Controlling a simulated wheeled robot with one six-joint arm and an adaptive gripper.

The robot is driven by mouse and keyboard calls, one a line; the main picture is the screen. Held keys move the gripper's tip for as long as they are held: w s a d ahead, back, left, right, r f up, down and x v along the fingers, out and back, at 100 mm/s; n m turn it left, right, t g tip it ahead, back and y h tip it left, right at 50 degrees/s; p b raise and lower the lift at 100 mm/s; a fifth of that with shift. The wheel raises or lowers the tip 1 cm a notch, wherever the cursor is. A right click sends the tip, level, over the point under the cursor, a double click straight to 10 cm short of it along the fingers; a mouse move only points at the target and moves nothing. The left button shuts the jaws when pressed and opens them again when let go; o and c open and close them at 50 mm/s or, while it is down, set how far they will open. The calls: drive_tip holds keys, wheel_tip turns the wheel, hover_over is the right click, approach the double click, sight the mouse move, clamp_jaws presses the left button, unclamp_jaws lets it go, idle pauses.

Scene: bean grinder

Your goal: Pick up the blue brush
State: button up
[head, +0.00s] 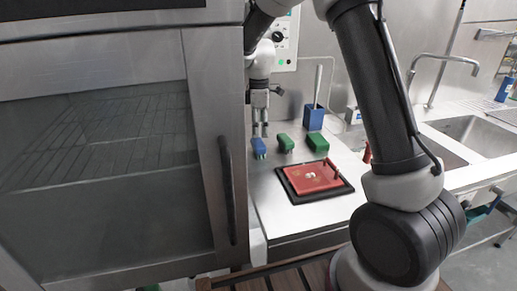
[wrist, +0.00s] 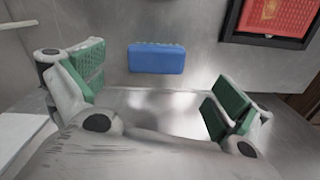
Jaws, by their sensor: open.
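The blue brush (head: 259,147) lies on the steel counter, at the left of a row of small brushes. In the wrist view the blue brush (wrist: 156,58) lies flat with its long side across the picture, a little above the middle. My gripper (head: 260,131) points down just above and behind the blue brush in the head view. In the wrist view my gripper (wrist: 157,86) has its green-padded fingers wide apart with nothing between them. The brush sits beyond the fingertips in that view, apart from them.
Two green brushes (head: 286,143) (head: 317,142) lie right of the blue one. A blue holder (head: 313,118) with an upright handle stands behind. A red board (head: 313,177) on a black base lies in front. A steel cabinet (head: 215,150) stands close on the left; sinks are at right.

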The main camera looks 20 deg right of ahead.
sight(260, 142)
drive_tip(key=shift+w+a+r+n, duration=0.15)
drive_tip(key=shift+w+n, duration=0.15)
drive_tip(key=shift+n, duration=1.1)
drive_tip(key=f, duration=0.7)
drive_tip(key=shift+d+f, duration=0.25)
drive_tip(key=shift+f, duration=0.15)
drive_tip(key=shift+s, duration=0.1)
drive_tip(key=c, duration=1.2)
wheel_tip(260, 142, up, 10)
drive_tip(key=shift+r, duration=0.1)
drive_tip(key=o, duration=0.6)
drive_tip(key=c, duration=0.4)
